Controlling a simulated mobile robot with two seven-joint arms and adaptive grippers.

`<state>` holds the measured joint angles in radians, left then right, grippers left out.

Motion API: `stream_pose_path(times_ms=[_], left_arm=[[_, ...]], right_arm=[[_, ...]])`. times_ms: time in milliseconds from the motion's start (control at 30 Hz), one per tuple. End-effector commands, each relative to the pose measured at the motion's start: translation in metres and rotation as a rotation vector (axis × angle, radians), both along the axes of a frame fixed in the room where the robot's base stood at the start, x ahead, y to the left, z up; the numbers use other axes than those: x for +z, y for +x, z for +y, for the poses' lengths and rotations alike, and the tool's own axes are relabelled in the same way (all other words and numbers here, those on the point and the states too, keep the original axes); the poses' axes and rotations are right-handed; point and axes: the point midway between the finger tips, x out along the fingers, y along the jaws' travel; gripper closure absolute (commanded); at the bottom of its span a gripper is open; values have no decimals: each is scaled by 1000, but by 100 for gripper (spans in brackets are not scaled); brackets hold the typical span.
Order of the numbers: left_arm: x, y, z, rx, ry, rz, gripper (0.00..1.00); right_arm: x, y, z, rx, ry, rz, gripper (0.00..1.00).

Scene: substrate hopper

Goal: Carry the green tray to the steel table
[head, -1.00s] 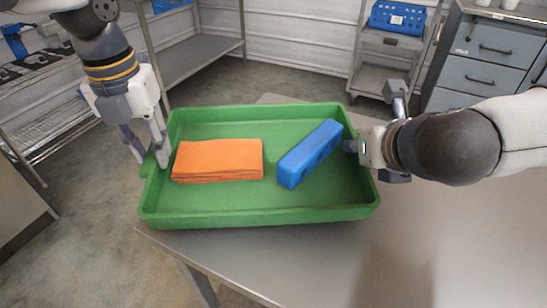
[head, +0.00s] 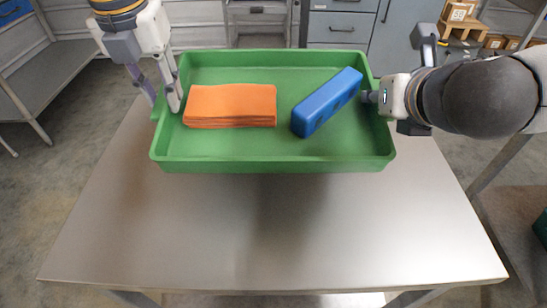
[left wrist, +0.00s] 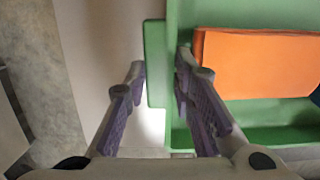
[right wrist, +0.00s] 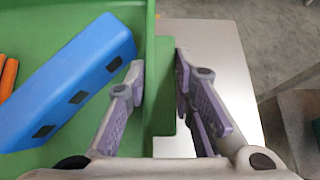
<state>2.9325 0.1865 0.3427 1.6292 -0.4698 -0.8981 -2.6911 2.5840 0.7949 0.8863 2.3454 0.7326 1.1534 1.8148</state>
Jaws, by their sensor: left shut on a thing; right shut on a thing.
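The green tray (head: 270,160) is level over the far part of the steel table (head: 330,240); I cannot tell whether it touches the top. It holds a folded orange cloth stack (head: 230,105) on the left and a slanted blue block (head: 326,103) on the right. My left gripper (head: 166,105) is shut on the tray's left handle tab (left wrist: 155,65). My right gripper (head: 371,97) is shut on the right handle tab (right wrist: 164,90); its fingers are partly hidden by my arm in the head view.
The near part of the table top is bare. Grey drawer cabinets (head: 340,28) stand behind the tray. A metal shelf (head: 75,50) is at the left.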

Motion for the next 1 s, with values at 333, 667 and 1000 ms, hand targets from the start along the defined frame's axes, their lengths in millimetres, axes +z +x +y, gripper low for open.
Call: stream_pose_path(times_ms=[333,667,1000], left_arm=[[-12,1,0,0,0,13,100],[-83,3,0,0,0,96,100],[-106,2,0,0,0,122,57]], right_arm=[[-12,1,0,0,0,14,100],[-83,1,0,0,0,97,100],[-106,0,0,0,0,123,57]])
